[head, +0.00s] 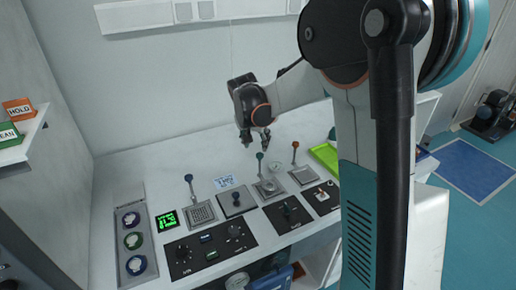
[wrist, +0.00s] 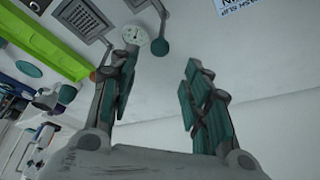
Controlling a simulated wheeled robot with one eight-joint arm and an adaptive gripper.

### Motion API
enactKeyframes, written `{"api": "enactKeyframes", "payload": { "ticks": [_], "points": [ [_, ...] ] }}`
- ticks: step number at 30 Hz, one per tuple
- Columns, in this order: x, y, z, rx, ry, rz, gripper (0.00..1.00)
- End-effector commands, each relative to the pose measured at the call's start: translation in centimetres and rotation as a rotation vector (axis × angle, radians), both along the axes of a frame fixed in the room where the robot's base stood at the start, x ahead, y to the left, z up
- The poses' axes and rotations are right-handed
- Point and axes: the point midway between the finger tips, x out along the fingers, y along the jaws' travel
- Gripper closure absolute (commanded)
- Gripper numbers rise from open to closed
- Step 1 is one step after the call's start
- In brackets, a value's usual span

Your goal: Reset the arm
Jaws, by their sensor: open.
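My arm reaches from the right of the head view over a white bench (head: 115,170). My gripper (head: 256,144) hangs above the back part of the bench, beyond the levers. In the wrist view my gripper (wrist: 160,95) is open, its two green-padded fingers apart with nothing between them. Past the fingertips a round white gauge (wrist: 133,34) and a teal knob (wrist: 159,47) show. My arm hides part of the bench's right side in the head view.
Levers with a blue knob (head: 188,178), a teal knob (head: 260,156) and an orange knob (head: 295,145) stand on the bench. A green tray (head: 325,155) lies to the right. A shelf at left holds an orange HOLD sign (head: 18,109). The bench's back left is clear.

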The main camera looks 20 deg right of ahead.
Motion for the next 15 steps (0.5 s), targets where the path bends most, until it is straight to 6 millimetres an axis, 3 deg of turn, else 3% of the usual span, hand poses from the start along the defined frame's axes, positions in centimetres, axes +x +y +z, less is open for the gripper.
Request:
{"api": "enactKeyframes", "payload": {
  "ticks": [6, 15],
  "points": [
    [-0.5, 0.5, 1.7, 0.0, 0.0, -0.001, 0.56],
    [-0.6, 0.5, 1.8, 0.0, 0.0, -0.001, 0.56]
  ]
}}
